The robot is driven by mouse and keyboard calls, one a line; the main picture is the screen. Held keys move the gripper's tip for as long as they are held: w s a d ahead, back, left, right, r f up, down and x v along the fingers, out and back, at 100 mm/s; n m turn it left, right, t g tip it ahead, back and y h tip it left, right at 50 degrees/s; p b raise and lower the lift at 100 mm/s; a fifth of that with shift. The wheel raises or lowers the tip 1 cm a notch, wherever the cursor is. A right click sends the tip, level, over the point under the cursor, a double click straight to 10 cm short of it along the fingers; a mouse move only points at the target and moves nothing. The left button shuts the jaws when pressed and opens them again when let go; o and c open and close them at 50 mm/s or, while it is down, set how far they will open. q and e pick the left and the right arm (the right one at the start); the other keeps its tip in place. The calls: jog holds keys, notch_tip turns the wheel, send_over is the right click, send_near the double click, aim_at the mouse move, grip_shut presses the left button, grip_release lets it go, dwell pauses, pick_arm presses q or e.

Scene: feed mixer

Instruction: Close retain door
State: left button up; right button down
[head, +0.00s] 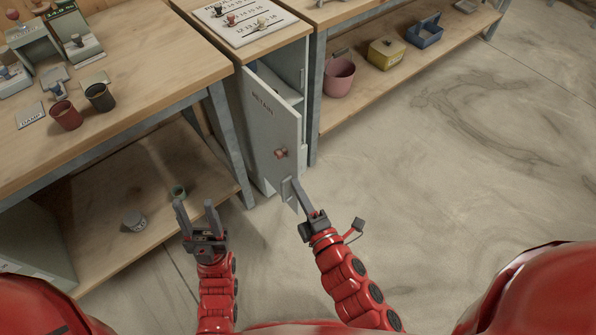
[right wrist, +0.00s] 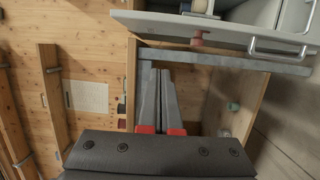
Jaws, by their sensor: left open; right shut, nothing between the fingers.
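The retain door (head: 270,120) is a grey-white panel marked "RETAIN" on a narrow cabinet. It stands partly open, and a pale shelf shows behind it. A reddish knob (head: 281,153) sits on its outer face. My right gripper (head: 292,185) is shut and empty, its fingers at the door's lower part below the knob. I cannot tell whether they touch it. In the right wrist view the shut fingers (right wrist: 158,75) point toward a pale panel with a reddish knob (right wrist: 200,38). My left gripper (head: 195,204) is open and empty, left of the door over the lower shelf area.
A wooden bench (head: 130,60) with cups and small tools stands left of the cabinet. A board with small knobs (head: 243,20) lies on the cabinet top. A pink bucket (head: 339,77), a yellow box (head: 386,53) and a blue crate (head: 424,32) sit on the right shelf. The right floor is clear.

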aim_at(295, 150)
jog(key=shift+w+a+r+p, duration=0.1)
jog(key=shift+w+p, duration=0.55)
jog(key=shift+w, duration=2.3)
jog(key=shift+w+a+p, duration=0.1)
jog(key=shift+w+p, duration=0.5)
jog(key=shift+w, duration=2.3)
jog(key=shift+d, duration=0.1)
